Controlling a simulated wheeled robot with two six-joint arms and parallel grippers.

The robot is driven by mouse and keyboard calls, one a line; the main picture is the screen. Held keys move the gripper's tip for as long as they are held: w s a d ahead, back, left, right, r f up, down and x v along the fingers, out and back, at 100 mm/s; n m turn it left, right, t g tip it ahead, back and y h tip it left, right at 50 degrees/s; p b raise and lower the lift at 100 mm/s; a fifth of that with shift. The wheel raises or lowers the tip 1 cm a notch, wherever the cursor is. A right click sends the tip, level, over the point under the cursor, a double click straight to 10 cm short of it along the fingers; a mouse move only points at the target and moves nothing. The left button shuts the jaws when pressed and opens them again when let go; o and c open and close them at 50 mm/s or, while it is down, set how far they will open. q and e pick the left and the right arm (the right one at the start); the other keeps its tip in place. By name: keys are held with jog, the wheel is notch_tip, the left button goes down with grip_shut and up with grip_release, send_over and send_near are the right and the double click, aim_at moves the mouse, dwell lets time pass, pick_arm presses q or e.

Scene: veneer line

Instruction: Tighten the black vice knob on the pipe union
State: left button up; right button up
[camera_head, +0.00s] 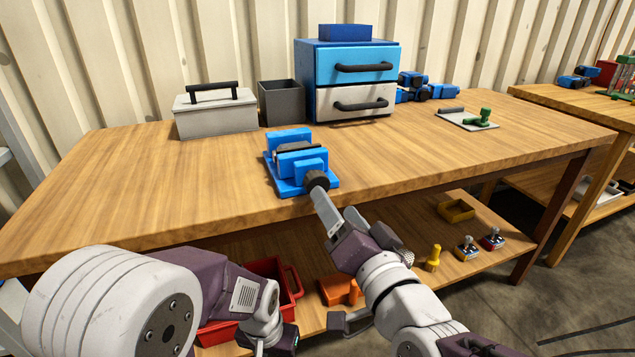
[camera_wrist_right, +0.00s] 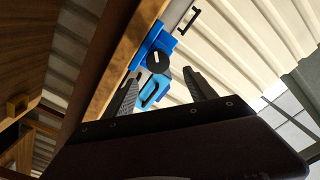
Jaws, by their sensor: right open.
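The blue vice (camera_head: 288,170) stands near the front edge of the workbench, and a dark bar-like piece (camera_head: 298,147) lies across its top between the jaws. I cannot tell whether that piece is the pipe union. The black knob (camera_head: 317,180) faces the front edge; in the right wrist view it is a round black disc (camera_wrist_right: 158,62) with a white mark. My right gripper (camera_head: 321,197) is at the knob in the head view. In the wrist view its two fingers are spread, with the knob beyond the gap. My left gripper (camera_head: 275,341) hangs low, its fingers unclear.
A grey toolbox (camera_head: 215,114), a dark open bin (camera_head: 281,103) and a blue drawer cabinet (camera_head: 357,65) stand behind the vice. A clipboard-like plate (camera_head: 466,119) lies right. The lower shelf holds a red crate (camera_head: 286,275) and a yellow tray (camera_head: 456,210).

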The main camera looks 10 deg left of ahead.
aim_at(315, 181)
jog(key=w+a+n+p, duration=0.1)
jog(key=w+n+p, duration=0.1)
jog(key=n, duration=0.1)
jog(key=w+a+n+p, duration=0.1)
jog(key=w+a+n, duration=0.1)
jog(key=n, duration=0.2)
jog(key=w+a+n+p, duration=0.2)
jog(key=w+n, duration=0.1)
jog(key=shift+f+n+p, duration=0.3)
jog(key=shift+f+p, duration=0.05)
jog(key=shift+w+a, duration=0.25)
jog(key=shift+w, duration=0.05)
jog(key=shift+r, duration=0.1)
jog(key=c, duration=1.4)
